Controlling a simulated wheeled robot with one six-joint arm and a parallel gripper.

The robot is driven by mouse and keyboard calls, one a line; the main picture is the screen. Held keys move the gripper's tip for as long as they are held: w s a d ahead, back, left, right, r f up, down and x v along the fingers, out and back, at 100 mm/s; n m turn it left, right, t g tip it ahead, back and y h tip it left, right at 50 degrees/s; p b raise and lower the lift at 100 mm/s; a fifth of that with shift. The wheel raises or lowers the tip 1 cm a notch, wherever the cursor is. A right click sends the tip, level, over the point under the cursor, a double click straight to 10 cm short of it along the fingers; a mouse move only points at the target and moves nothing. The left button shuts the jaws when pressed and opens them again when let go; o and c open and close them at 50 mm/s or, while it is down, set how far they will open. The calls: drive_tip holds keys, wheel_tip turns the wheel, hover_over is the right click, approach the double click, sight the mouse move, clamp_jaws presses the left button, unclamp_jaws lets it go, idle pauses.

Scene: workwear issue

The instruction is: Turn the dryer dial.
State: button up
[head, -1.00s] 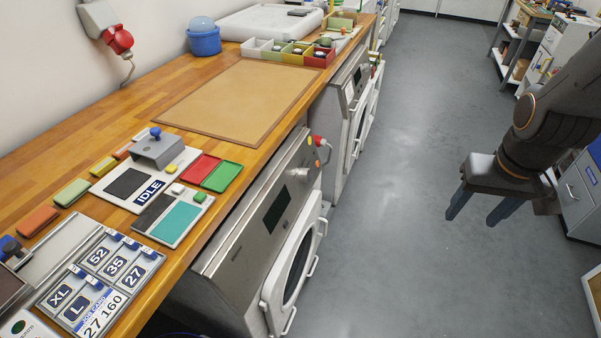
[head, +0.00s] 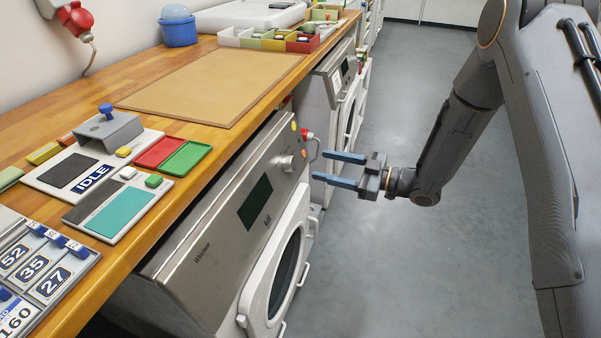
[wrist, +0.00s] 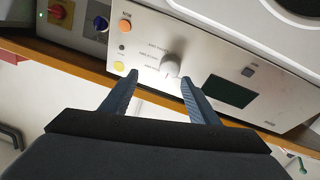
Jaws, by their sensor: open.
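The dryer dial (head: 286,163) is a round silver knob on the sloping metal control panel of the near machine (head: 215,235). It also shows in the wrist view (wrist: 171,66), between and beyond my fingertips, with small printed labels on its left. My gripper (head: 328,168) is open and empty, its two blue fingers pointing left toward the dial with a gap between. In the wrist view my gripper (wrist: 158,75) has one finger on each side of the dial's line. I see no contact with the dial.
A dark display (head: 255,201) and orange and yellow buttons flank the dial. A red knob (head: 307,135) sits just past the panel's end. The wooden counter (head: 190,70) runs above, with a pad and trays. Open floor (head: 390,270) lies to the right.

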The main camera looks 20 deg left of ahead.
sight(294, 164)
drive_tip(key=shift+n+g+y, duration=0.3)
drive_tip(key=shift+g+y, duration=0.2)
drive_tip(key=shift+g, duration=0.1)
drive_tip(key=a, duration=0.5)
drive_tip(key=s+a, duration=0.1)
drive_tip(key=a, duration=0.2)
drive_tip(key=shift+a+f+p, duration=0.15)
drive_tip(key=shift+f+p, duration=0.15)
drive_tip(key=shift+p, duration=0.05)
drive_tip(key=shift+c, duration=0.2)
drive_tip(key=c, duration=1)
